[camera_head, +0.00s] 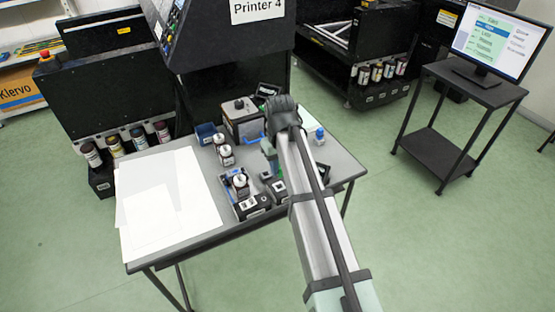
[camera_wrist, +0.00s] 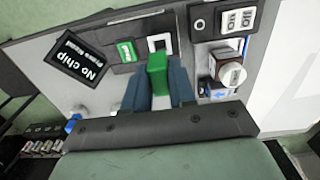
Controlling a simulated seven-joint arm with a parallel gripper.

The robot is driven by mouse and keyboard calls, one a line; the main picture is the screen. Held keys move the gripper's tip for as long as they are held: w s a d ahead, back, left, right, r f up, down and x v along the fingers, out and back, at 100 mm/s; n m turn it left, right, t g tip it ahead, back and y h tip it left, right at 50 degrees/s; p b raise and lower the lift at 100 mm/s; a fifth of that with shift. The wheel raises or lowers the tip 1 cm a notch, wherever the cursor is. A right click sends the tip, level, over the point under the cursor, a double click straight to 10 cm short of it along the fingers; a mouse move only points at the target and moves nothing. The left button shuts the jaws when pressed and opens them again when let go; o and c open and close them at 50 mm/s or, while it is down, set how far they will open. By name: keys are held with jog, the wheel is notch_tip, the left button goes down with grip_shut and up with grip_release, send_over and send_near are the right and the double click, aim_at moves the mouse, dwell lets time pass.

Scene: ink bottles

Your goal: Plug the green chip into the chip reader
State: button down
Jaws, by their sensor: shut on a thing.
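My gripper (camera_wrist: 158,88) has blue-grey fingers shut on a green chip (camera_wrist: 157,72). The chip's far end points at a white-framed dark slot (camera_wrist: 160,42) on a black unit, just beyond it in the wrist view. I cannot tell whether the chip touches the slot. A black screen (camera_wrist: 82,57) left of it reads "No chip" with a smaller line below. A second green piece (camera_wrist: 126,51) sits in a small black block between the screen and the slot. In the head view my gripper (camera_head: 268,155) is over the table's middle, partly hidden by my arm.
A white-capped bottle (camera_wrist: 231,74) stands in a holder right of my gripper in the wrist view. A small blue-capped bottle (camera_head: 320,134) stands near the table's right side. White sheets (camera_head: 165,205) cover the table's left part. A monitor (camera_head: 493,45) stands on a separate cart.

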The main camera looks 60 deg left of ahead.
aim_at(279, 177)
jog(key=shift+f, duration=2.2)
jog(key=shift+f, duration=0.7)
dwell(0.8)
jog(key=shift+c, duration=2.3)
grip_release()
jog(key=shift+r, duration=0.15)
jog(key=shift+r, duration=3.4)
